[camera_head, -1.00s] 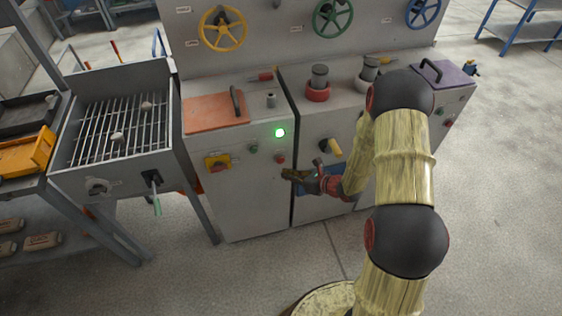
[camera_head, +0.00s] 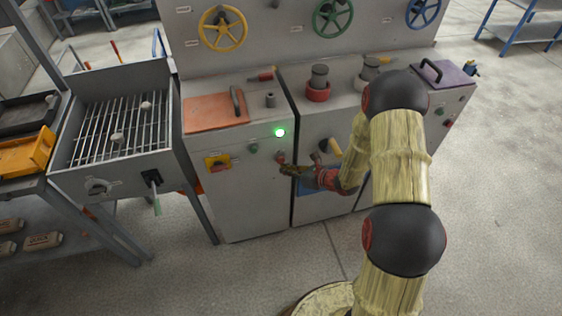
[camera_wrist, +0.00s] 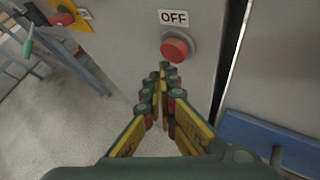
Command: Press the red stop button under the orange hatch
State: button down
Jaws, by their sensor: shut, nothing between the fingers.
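The orange hatch (camera_head: 215,109) lies flat and closed on top of the left cabinet, with a dark handle. On the cabinet front below it, a red button (camera_wrist: 175,49) sits in a grey collar under an "OFF" label. A second red knob (camera_head: 218,165) is on a yellow plate further left; it also shows at the top left of the wrist view (camera_wrist: 62,18). My gripper (camera_wrist: 165,72) is shut and empty, its tips just below the OFF button in the picture.
A lit green lamp (camera_head: 280,132) and a green button (camera_head: 253,147) are close by on the same front. A yellow-handled knob (camera_head: 331,147) sticks out to the right. A grill box (camera_head: 117,130) stands left. Open floor lies in front.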

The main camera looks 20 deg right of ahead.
jog(key=shift+w, duration=0.2)
dwell(0.7)
jog(key=shift+w, duration=0.2)
jog(key=shift+w, duration=0.5)
dwell(1.0)
jog(key=shift+s, duration=0.9)
jog(key=s, duration=0.5)
dwell(0.9)
